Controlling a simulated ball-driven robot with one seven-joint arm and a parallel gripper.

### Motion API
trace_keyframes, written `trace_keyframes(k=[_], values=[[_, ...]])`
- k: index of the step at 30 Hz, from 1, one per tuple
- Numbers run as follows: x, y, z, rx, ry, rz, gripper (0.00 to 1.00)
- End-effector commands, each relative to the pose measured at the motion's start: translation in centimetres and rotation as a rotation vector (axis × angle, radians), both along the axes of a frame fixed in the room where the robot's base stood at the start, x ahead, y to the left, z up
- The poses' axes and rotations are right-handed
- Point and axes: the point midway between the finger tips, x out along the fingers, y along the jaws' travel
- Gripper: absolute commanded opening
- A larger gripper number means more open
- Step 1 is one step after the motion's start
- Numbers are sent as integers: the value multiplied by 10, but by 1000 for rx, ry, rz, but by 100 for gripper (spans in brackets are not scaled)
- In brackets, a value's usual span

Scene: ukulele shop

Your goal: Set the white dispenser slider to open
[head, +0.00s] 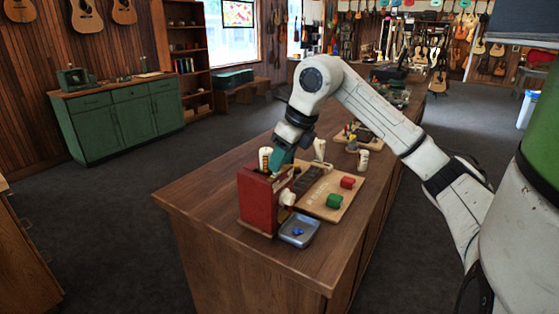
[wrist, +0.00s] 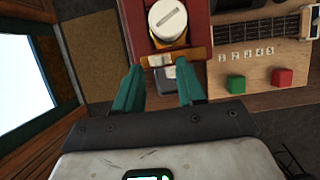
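The red dispenser (head: 257,201) stands on the wooden counter, with a white knob (head: 287,197) on its side. In the wrist view the red dispenser (wrist: 119,22) shows from above, with a round, slotted white cap (wrist: 168,20). A wooden strip (wrist: 190,54) crosses its near end, and a small white tab (wrist: 160,60), likely the slider, sits on it. My gripper (head: 279,160) is at the dispenser's top. In the wrist view my gripper (wrist: 159,71) is open, its teal fingers apart, with the tab between and just beyond the tips. I cannot tell whether they touch it.
A wooden board (head: 325,203) with a fretted neck, a green block (head: 334,201) and a red block (head: 347,182) lies right of the dispenser. A blue-grey tray (head: 285,234) holds small blue items in front. White bottles stand behind. The counter's front-left corner is clear.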

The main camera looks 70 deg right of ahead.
Motion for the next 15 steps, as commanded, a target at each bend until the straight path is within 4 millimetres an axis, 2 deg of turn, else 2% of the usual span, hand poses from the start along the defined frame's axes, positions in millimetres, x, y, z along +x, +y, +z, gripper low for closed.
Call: trace_keyframes(k=[6,15], values=[[7,-1,-16,1,-1,2,39],[8,-2,-18,0,-1,1,39]])
